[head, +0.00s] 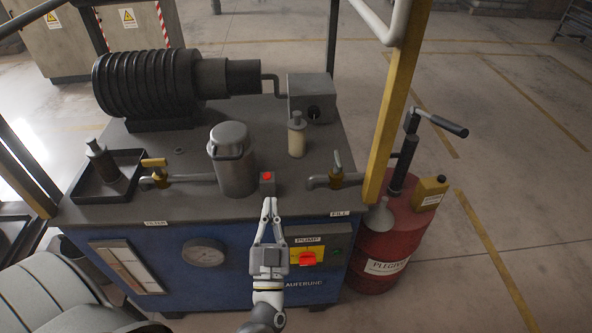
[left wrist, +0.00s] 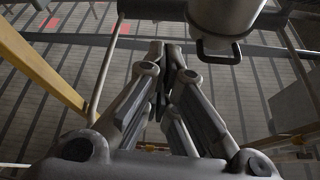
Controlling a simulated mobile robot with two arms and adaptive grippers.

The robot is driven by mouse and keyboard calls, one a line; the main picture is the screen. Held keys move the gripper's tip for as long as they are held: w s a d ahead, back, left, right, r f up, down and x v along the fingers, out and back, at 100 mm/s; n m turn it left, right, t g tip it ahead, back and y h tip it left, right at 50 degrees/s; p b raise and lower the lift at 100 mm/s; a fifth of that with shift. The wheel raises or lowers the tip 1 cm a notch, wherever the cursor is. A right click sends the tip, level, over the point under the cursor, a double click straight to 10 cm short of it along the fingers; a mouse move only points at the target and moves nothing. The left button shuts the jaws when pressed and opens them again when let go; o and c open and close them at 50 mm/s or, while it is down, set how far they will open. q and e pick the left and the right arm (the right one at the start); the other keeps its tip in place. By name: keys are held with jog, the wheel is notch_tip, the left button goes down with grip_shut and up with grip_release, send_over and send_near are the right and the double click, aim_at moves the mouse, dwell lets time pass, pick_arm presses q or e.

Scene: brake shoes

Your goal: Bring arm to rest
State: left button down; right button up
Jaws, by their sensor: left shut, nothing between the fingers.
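My left gripper (head: 270,207) is in the head view at the front edge of the blue machine (head: 190,290). Its fingers are together and empty, with the tips just below a small grey block with a red button (head: 267,177). I cannot tell whether the tips touch the block. In the left wrist view the fingers (left wrist: 165,50) run away from the camera and close together at the tips. A metal canister (left wrist: 225,15) with a dark handle shows above them. My right gripper is in neither view.
A red pump switch (head: 308,259) is right of my gripper. A yellow post (head: 395,110) and red drum (head: 385,240) stand at the right. Open floor lies beyond.

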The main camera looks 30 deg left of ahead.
pick_arm(q)
jog(key=w+d+f+m+g+h, duration=0.1)
jog(key=d+f+m+h, duration=0.2)
jog(key=f, duration=0.5)
jog(key=d+f+m+g+h, duration=0.1)
jog(key=d+f+m+h, duration=0.15)
jog(key=f+h, duration=0.4)
jog(key=s+d+f+g+h, duration=0.1)
jog(key=s+d+f+g, duration=0.15)
jog(key=f, duration=0.65)
jog(key=s+d+f+g+h, duration=0.1)
jog(key=s+d+f+g, duration=0.2)
jog(key=f, duration=0.7)
jog(key=s+a+f+g, duration=0.2)
jog(key=s+f+g, duration=0.2)
jog(key=s, duration=0.6)
jog(key=s+a+f+g, duration=0.3)
jog(key=s+f, duration=0.6)
jog(key=s, duration=0.2)
jog(key=s+a+f+g, duration=0.2)
jog(key=s+f+g, duration=0.2)
jog(key=s, duration=0.6)
notch_tip(320, 180, down, 3)
jog(key=shift+s+a+r+g+y, duration=0.1)
jog(key=shift+s+a+g+y, duration=0.15)
jog(key=shift+a+g+y, duration=0.15)
